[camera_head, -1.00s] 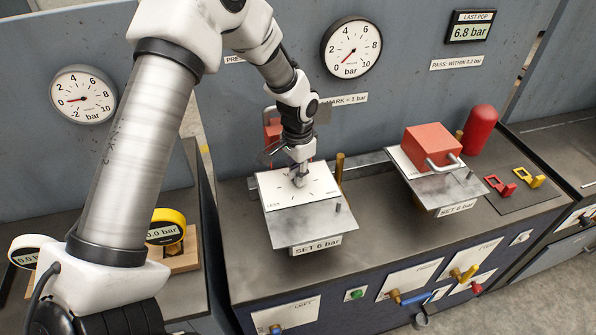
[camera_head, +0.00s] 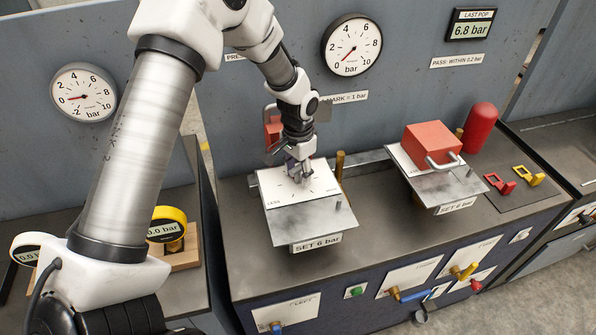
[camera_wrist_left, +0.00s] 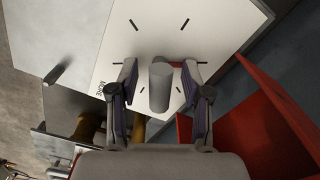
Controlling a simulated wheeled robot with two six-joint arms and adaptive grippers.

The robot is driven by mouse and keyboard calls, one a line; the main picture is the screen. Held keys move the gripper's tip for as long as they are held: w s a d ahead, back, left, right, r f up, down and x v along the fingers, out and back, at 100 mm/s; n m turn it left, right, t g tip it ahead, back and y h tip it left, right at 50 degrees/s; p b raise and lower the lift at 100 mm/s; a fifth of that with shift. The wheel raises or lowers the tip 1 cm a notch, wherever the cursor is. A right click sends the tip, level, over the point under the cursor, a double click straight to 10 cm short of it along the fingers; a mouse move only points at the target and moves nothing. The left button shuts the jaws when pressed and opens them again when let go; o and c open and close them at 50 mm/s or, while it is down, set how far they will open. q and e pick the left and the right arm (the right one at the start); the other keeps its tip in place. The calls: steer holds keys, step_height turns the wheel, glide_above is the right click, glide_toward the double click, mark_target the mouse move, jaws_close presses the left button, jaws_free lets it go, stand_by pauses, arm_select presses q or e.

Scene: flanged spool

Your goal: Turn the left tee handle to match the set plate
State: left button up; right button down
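The left tee handle shows in the left wrist view as a grey cylindrical part (camera_wrist_left: 159,88) above a white dial plate (camera_wrist_left: 135,45) with black marks. In the head view the handle is mostly hidden by my gripper, over the left white dial plate (camera_head: 270,186). My left gripper (camera_head: 299,176) points down at it. In the left wrist view its two fingers (camera_wrist_left: 159,85) stand on either side of the grey part, with a visible gap at each side. The left set plate (camera_head: 316,243) reads "SET 6 bar". My right gripper is out of view.
A brass post (camera_head: 340,166) stands close behind the left dial. In the left wrist view a red housing (camera_wrist_left: 255,120) is close on the right. A red block with a grey handle (camera_head: 432,146) sits on the right station. The bench between the stations is clear.

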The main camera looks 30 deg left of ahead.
mark_target(298, 166)
arm_select(q)
step_height(298, 166, up, 12)
stand_by(0.4)
steer(key=shift+o, duration=0.2)
steer(key=f, duration=0.1)
steer(key=d+f+y+b, duration=0.1)
steer(key=f+y+b, duration=0.1)
steer(key=shift+s+d+f, duration=0.25)
steer(key=shift+s+f, duration=0.05)
steer(key=shift+f, duration=0.05)
steer(key=f, duration=0.2)
steer(key=a+f+p, duration=0.1)
steer(key=f, duration=0.4)
steer(key=shift+w+a, duration=0.2)
steer(key=shift+a, duration=0.1)
steer(key=shift+w+d+f, duration=0.1)
steer(key=shift+f, duration=0.05)
steer(key=shift+d, duration=0.15)
